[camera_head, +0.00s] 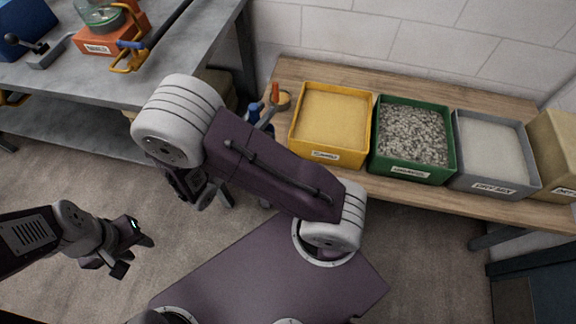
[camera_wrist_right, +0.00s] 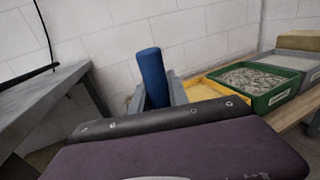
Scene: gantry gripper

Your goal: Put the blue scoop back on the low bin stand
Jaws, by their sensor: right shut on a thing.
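The blue scoop shows in the right wrist view as an upright blue handle (camera_wrist_right: 151,70). My right gripper (camera_wrist_right: 157,94) is shut on it, with a grey finger on either side. The scoop's other end is hidden there. In the head view, a small bit of blue (camera_head: 254,110) shows beside my right arm at the left end of the low bin stand (camera_head: 390,188), a wooden bench. My arm hides most of the right gripper there. I cannot tell whether the scoop touches the stand. My left gripper (camera_head: 134,256) is open and empty above the floor.
The stand holds a yellow bin (camera_head: 329,157), a green bin of gravel (camera_head: 412,172), a grey bin (camera_head: 494,184) and a tan box (camera_head: 556,150). An orange-handled tool (camera_head: 275,94) is at its left end. A grey workbench (camera_head: 80,85) stands left. A wall runs behind.

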